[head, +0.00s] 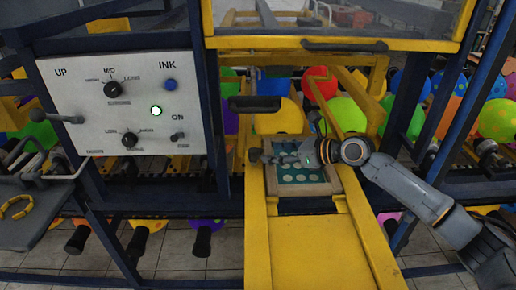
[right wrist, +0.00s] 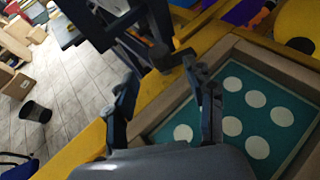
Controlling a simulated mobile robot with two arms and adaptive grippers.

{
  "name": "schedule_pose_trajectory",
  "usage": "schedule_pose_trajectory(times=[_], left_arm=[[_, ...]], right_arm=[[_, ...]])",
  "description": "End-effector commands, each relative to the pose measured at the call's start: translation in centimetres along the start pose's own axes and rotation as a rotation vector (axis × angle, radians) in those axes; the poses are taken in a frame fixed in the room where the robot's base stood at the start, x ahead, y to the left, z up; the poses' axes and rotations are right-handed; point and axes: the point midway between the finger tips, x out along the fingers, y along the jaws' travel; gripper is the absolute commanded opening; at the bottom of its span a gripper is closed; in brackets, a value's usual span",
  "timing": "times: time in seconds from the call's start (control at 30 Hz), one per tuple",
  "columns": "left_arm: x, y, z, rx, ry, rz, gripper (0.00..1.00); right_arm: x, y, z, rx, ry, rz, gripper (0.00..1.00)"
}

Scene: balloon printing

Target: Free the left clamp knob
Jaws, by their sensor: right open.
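The left clamp knob (head: 254,155) is a small dark knob on the yellow rail at the left edge of the printing frame (head: 333,180). My right gripper (head: 276,158) reaches in from the right across the frame, with its fingers pointing left at the knob. In the right wrist view the fingers (right wrist: 162,72) are apart, and the dark knob (right wrist: 160,56) shows just beyond and between the tips. I cannot tell whether they touch it. The teal screen with white dots (right wrist: 240,106) lies beside the fingers. My left gripper is not in view.
A white control panel (head: 130,100) with a lit green light stands at left. A yellow bar with a dark handle (head: 358,45) crosses above the frame. Colourful balloons (head: 280,118) lie behind. The yellow board (head: 312,250) in front is clear.

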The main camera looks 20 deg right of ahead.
Motion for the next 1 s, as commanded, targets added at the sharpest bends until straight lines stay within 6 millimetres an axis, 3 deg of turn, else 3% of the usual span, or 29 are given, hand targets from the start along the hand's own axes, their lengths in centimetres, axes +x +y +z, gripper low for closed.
schedule_pose_trajectory(times=[0.1,0.3,0.73,0.77,1.0], left_arm=[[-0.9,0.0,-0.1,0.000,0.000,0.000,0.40],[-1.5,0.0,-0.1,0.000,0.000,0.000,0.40],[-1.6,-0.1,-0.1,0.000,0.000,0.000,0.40],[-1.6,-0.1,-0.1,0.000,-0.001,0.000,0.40],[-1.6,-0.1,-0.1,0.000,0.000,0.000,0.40]], right_arm=[[2.5,0.1,0.4,0.002,-0.003,0.002,0.54],[5.3,0.0,0.2,0.000,-0.001,0.000,0.54],[6.5,0.0,0.0,-0.002,0.001,0.000,0.54],[6.5,0.0,0.0,-0.002,0.001,0.000,0.52],[6.5,0.0,0.0,-0.002,0.001,0.000,0.03]])
